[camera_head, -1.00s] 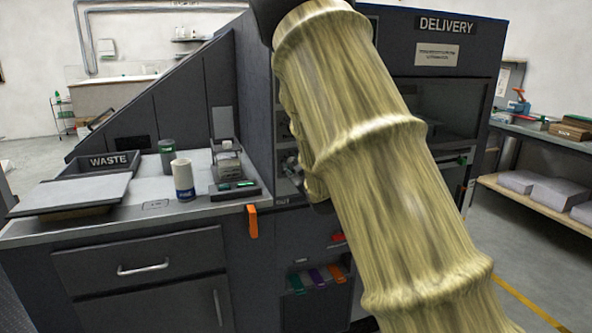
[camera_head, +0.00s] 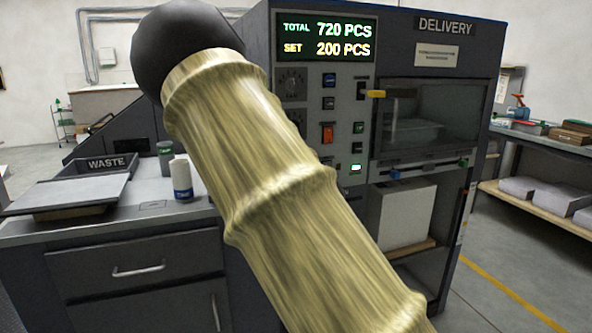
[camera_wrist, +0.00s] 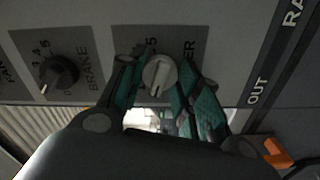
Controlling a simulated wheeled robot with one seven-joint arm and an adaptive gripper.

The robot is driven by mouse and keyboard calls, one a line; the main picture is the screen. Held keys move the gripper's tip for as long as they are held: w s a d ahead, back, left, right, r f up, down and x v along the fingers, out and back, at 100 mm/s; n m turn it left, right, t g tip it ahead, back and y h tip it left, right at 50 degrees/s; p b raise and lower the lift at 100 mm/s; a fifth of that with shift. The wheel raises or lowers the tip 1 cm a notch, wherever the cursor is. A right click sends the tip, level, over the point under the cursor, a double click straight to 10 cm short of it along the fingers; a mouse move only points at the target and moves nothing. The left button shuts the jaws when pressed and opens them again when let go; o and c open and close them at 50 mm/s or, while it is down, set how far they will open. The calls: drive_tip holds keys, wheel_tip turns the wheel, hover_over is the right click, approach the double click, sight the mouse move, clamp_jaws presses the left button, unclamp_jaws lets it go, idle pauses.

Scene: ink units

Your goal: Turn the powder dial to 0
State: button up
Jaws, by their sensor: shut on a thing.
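In the wrist view the powder dial (camera_wrist: 159,76) is a light grey round knob on a dark plate. Its label is partly hidden; only the letters "ER" and a scale with a 5 show. My gripper (camera_wrist: 157,73) has one green-padded finger on each side of the knob and is shut on it. I cannot read clearly which number the dial points to. In the head view my arm hides the gripper and this dial.
A black brake dial (camera_wrist: 60,73) sits left of the powder dial in the wrist view. An orange part (camera_wrist: 277,153) is at lower right. In the head view, a display (camera_head: 327,39), a waste tray (camera_head: 97,166) and a white-blue container (camera_head: 182,180) surround my arm.

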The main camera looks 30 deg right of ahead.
idle(0.4)
drive_tip(key=shift+f, duration=0.1)
drive_tip(key=o, duration=1)
drive_tip(key=shift+o, duration=0.2)
drive_tip(key=shift+s, duration=0.1)
drive_tip(key=v, duration=1.2)
